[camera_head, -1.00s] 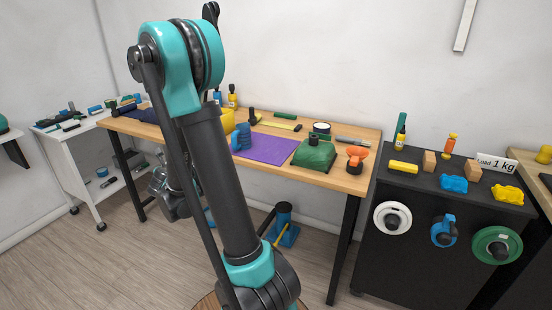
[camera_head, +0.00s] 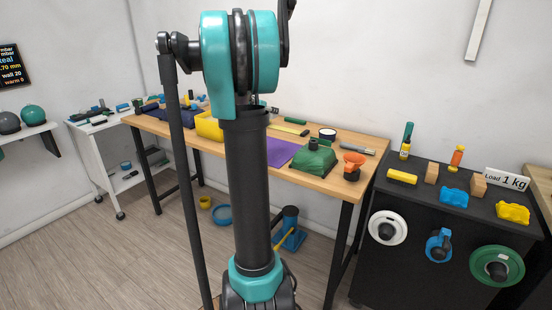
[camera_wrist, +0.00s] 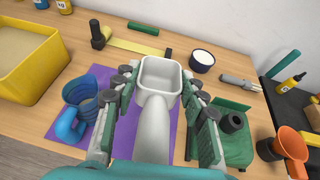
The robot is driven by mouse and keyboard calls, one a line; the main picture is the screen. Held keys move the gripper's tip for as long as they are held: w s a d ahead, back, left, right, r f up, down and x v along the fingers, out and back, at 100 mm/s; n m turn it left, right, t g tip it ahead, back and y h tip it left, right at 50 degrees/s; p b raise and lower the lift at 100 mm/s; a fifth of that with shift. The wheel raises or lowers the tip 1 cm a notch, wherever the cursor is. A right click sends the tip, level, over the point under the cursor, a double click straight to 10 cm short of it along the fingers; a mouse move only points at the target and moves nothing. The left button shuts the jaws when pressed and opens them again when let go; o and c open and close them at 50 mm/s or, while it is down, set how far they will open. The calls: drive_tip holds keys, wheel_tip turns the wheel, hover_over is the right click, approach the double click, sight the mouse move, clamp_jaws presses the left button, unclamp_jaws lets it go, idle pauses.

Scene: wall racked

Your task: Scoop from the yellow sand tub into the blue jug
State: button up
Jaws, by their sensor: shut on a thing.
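My gripper (camera_wrist: 158,82) is shut on the handle of a pale, square-bowled scoop (camera_wrist: 163,74). The scoop points away from the wrist above the purple mat (camera_wrist: 101,74), and its bowl looks empty. The yellow sand tub (camera_wrist: 34,75) with tan sand stands to the left in the wrist view, and part of it shows in the head view (camera_head: 207,127). The blue jug (camera_wrist: 80,92) stands on the mat between tub and gripper, close to the left finger, its handle toward the lower left. In the head view my arm hides the gripper, scoop and jug.
A green object with a black knob (camera_wrist: 233,135) sits close to the right finger. Beyond it is an orange funnel-like piece (camera_wrist: 291,143). A dark bowl with white contents (camera_wrist: 202,61) and a black-and-yellow tool (camera_wrist: 100,36) lie farther back on the wooden table (camera_head: 345,180).

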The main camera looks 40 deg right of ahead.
drive_tip(key=shift+s+d+r+g, duration=0.15)
drive_tip(key=shift+s+d+r, duration=0.2)
drive_tip(key=shift+d, duration=0.2)
drive_tip(key=shift+s+d+r+g, duration=0.15)
drive_tip(key=shift+s+d+r, duration=0.2)
drive_tip(key=shift+d, duration=0.2)
drive_tip(key=shift+f, duration=0.15)
wheel_tip(320, 180, down, 20)
drive_tip(key=shift+r, duration=0.25)
drive_tip(key=o, duration=1.2)
drive_tip(key=shift+c, duration=0.2)
drive_tip(key=shift+f, duration=0.15)
